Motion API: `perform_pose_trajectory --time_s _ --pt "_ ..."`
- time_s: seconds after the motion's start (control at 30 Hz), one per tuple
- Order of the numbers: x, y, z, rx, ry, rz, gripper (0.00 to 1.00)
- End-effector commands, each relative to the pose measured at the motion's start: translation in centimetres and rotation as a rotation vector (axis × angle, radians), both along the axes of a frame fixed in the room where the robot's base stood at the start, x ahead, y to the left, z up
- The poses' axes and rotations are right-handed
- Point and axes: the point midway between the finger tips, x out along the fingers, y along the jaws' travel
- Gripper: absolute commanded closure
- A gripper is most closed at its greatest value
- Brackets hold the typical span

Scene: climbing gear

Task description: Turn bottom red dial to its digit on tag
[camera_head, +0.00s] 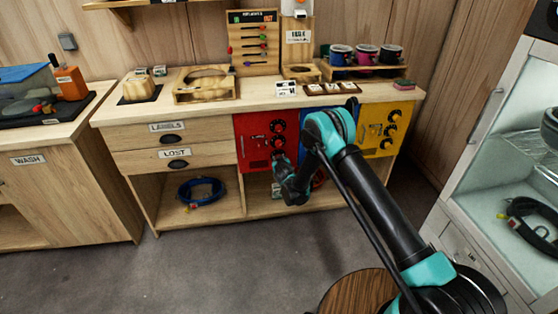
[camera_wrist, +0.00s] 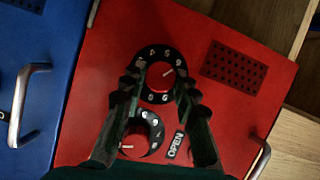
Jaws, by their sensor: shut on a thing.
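The red cabinet door (camera_head: 250,135) has black dials in a column, with an upper dial (camera_head: 278,126) visible. My gripper (camera_head: 279,158) is at the lowest dial and hides most of it in the head view. In the wrist view the picture is turned over, and the bottom red dial (camera_wrist: 158,88) sits between the fingers of my gripper (camera_wrist: 157,78). The fingers are shut on its sides. Its white pointer line slants up and right, near what looks like the 6. Another dial (camera_wrist: 138,138) is below it, partly covered. No tag with a readable digit shows.
A blue panel (camera_wrist: 40,60) with a metal handle (camera_wrist: 25,105) adjoins the red door. A yellow door (camera_head: 375,125) with dials is to the right. Small cards (camera_head: 332,88) lie on the counter (camera_head: 250,98) above.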

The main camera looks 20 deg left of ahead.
Motion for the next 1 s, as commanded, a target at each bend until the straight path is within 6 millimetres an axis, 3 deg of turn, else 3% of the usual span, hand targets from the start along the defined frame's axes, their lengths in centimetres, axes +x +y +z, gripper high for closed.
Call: perform_pose_trajectory --time_s 0.37,1.0 --pt "0.06 -0.13 0.03 0.082 0.05 -0.001 0.99" --pt "0.35 -0.56 -0.09 0.565 0.345 -0.002 0.99"
